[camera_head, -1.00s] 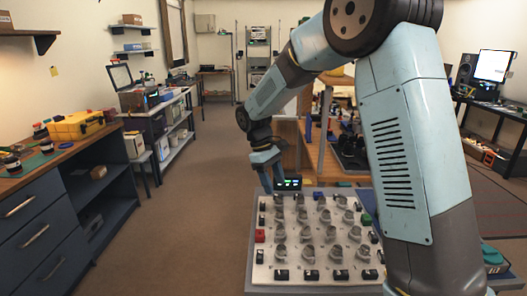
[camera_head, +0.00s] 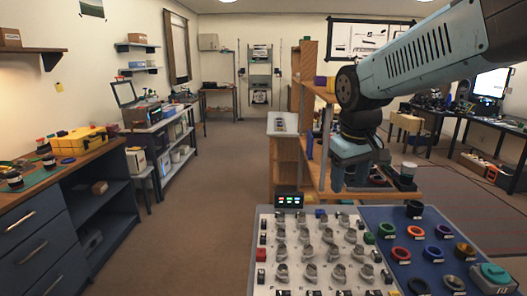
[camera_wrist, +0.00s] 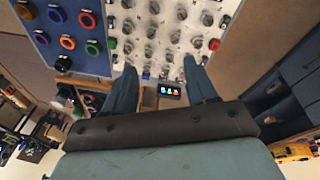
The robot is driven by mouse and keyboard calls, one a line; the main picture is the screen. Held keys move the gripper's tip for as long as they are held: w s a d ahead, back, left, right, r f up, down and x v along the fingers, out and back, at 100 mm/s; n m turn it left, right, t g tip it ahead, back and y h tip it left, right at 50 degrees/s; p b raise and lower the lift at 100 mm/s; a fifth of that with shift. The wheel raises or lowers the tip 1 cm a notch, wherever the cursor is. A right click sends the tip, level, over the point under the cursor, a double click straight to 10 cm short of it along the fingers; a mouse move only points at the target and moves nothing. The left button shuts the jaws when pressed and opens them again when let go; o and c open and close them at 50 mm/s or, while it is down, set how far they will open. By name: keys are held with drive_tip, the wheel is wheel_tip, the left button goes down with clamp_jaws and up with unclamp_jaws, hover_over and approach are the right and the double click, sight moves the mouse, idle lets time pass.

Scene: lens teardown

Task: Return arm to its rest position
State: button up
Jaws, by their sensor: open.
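My gripper (camera_head: 350,180) hangs from my raised arm right of centre in the head view, in front of the wooden shelf unit and beyond the far edge of the panel. In the wrist view my gripper (camera_wrist: 163,88) shows two blue-grey fingers spread well apart with nothing between them. It is open and empty. The white panel (camera_head: 308,222) carries rows of grey knobs. Beside it is a blue board (camera_head: 385,222) with coloured rings. My arm crosses the upper right of the head view.
A small display box (camera_head: 289,200) with lit digits stands at the panel's far edge. The wooden shelf unit (camera_head: 305,120) stands close behind my gripper. A workbench with a yellow case (camera_head: 82,141) is at left. The floor between is clear.

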drive_tip(key=s+d+m+t, duration=0.3)
drive_tip(key=s+d, duration=0.1)
drive_tip(key=s, duration=0.7)
drive_tip(key=shift+s+d+r+m+y, duration=0.2)
drive_tip(key=shift+d+r+m+y, duration=0.1)
drive_tip(key=shift+m, duration=0.1)
idle(1.2)
drive_tip(key=shift+c, duration=0.2)
drive_tip(key=shift+c, duration=1.2)
